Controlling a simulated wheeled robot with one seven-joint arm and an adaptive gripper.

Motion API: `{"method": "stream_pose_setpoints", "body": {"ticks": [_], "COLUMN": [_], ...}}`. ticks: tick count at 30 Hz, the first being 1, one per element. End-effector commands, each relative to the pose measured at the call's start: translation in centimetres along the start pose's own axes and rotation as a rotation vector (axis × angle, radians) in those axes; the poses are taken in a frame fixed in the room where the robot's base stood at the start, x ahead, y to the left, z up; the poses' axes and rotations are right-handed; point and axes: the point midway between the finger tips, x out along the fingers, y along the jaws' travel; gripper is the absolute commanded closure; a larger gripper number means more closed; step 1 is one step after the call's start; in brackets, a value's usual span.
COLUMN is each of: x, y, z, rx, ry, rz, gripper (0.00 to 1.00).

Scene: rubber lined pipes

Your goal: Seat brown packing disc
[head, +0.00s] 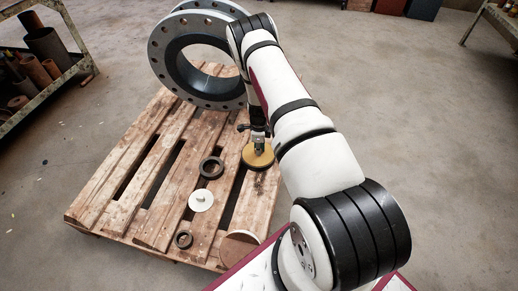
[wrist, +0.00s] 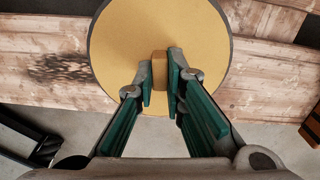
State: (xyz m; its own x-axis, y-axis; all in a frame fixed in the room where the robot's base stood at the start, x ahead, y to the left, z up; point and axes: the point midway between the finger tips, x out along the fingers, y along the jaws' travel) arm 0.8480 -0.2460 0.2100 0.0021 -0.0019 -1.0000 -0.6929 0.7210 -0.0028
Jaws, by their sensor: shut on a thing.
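A round ochre-brown disc with a dark rim (head: 258,159) hangs from my gripper (head: 258,146) over the right part of the pallet. In the wrist view the disc's flat ochre face (wrist: 200,30) fills the upper middle. My gripper (wrist: 160,75) is shut on the small brown knob at its centre. I cannot tell whether the disc touches the boards. A large grey flanged pipe ring with a black lining (head: 158,62) stands upright at the pallet's back. My arm hides part of the ring's right side.
A rack of pipes (head: 40,60) stands left.

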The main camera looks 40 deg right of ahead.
Motion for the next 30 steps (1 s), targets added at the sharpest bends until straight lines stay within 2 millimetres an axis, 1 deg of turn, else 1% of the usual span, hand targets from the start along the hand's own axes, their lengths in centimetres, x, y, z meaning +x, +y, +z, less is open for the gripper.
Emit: {"method": "stream_pose_setpoints", "body": {"ticks": [1, 2, 3, 4, 13, 16, 20, 24, 30], "x": [0.1, 0.0, 0.0, 0.0, -0.1, -0.7, -2.5, -5.4, -9.2], "y": [0.0, 0.0, 0.0, 0.0, 0.0, -0.1, -0.1, -0.1, -0.1], "z": [0.0, 0.0, 0.0, 0.0, 0.0, 0.1, 0.1, 0.1, 0.1], "rx": [0.0, 0.0, 0.0, 0.0, 0.0, 0.0, -0.001, -0.001, -0.001], "ry": [0.0, 0.0, 0.0, 0.0, 0.0, -0.001, -0.002, -0.001, -0.001], "rz": [0.0, 0.0, 0.0, 0.0, 0.0, -0.002, -0.003, -0.004, -0.003], "gripper": [0.87, 0.8, 0.71, 0.66, 0.66, 0.66, 0.66, 0.66, 0.66]}}
